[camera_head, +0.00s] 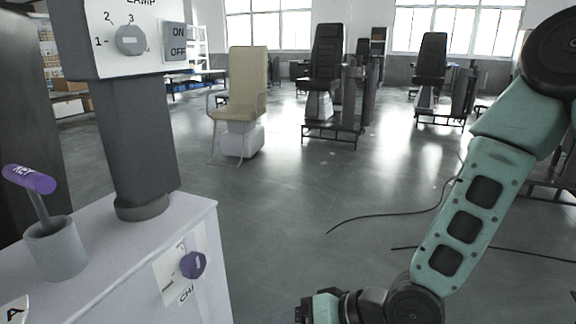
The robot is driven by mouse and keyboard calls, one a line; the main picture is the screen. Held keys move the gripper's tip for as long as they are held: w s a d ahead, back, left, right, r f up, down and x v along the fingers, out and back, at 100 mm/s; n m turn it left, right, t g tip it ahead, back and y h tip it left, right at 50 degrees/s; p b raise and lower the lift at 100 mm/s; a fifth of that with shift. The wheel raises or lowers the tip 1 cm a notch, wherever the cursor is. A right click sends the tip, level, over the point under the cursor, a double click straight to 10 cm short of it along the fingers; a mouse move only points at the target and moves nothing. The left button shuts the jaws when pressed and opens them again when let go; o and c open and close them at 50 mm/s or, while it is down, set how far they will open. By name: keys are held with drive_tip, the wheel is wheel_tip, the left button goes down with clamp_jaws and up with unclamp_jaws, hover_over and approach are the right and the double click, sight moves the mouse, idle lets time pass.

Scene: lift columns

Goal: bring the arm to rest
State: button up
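My arm comes in from the right edge of the head camera view. Its green link (463,220) slopes down to a dark joint at the bottom, and the wrist part (325,308) points left at the lower edge. My gripper's fingers cannot be made out; they are outside the frame or hidden. The arm's visible part touches nothing that I can see.
A white cabinet (130,262) stands at the left with a purple knob (193,264) on its front and a purple-handled lever (29,180) on top. A grey column carries a lamp panel (131,40). Chairs stand behind; cables (388,215) lie on the open floor.

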drive_tip(key=s+d+r+n+g+h, duration=0.3)
drive_tip(key=s+d+r+n+h, duration=0.3)
drive_tip(key=s+d+r+h, duration=0.6)
wheel_tip(320, 180, up, 16)
drive_tip(key=d+y+p, duration=0.1)
drive_tip(key=p, duration=1.7)
drive_tip(key=shift+s+d+m+y, duration=0.3)
drive_tip(key=shift+s, duration=0.1)
